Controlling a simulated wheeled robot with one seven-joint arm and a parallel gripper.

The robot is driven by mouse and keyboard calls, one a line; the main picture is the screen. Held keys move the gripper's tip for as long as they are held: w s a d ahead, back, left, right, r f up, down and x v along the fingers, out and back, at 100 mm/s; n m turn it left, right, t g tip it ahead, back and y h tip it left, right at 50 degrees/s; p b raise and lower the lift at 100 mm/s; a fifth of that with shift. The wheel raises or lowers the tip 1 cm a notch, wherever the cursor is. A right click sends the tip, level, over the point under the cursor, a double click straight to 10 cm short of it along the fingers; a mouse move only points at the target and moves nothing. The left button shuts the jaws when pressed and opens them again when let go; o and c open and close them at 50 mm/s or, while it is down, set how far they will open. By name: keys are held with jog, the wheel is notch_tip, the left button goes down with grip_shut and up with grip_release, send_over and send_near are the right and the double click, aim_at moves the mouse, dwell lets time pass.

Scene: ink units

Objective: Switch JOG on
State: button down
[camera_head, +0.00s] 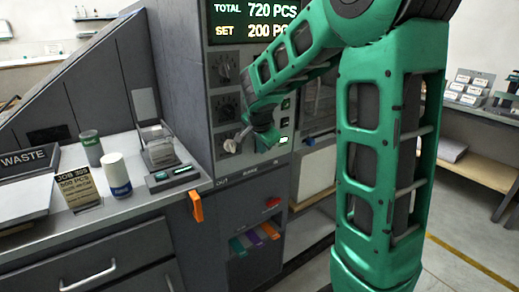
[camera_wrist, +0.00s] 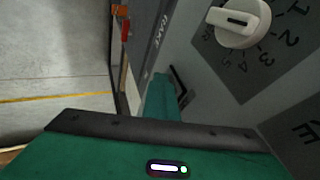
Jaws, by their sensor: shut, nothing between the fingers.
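The grey machine's control panel (camera_head: 222,55) stands in the middle of the head view. I cannot read which is JOG. A pale knob (camera_head: 230,146) sits low on the panel; in the wrist view a white knob (camera_wrist: 240,20) with numbers around it is at the upper right. My gripper (camera_head: 246,140) is at the lower panel, close to the pale knob, its tips partly hidden. In the wrist view my gripper (camera_wrist: 161,84) is shut and empty, apart from the white knob.
A display (camera_head: 255,20) tops the panel. Left is a counter with a white-and-blue jar (camera_head: 116,174), a green can (camera_head: 91,148), a job card (camera_head: 77,188) and a WASTE sign (camera_head: 25,158). An orange lever (camera_head: 196,205) sticks out at its edge. Floor is clear at right.

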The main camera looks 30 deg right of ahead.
jog(key=shift+r, duration=0.1)
jog(key=shift+r, duration=0.8)
jog(key=s+a+r, duration=0.3)
jog(key=s+r, duration=0.5)
jog(key=shift+s+a+r, duration=0.15)
jog(key=shift+s, duration=0.15)
dwell(0.3)
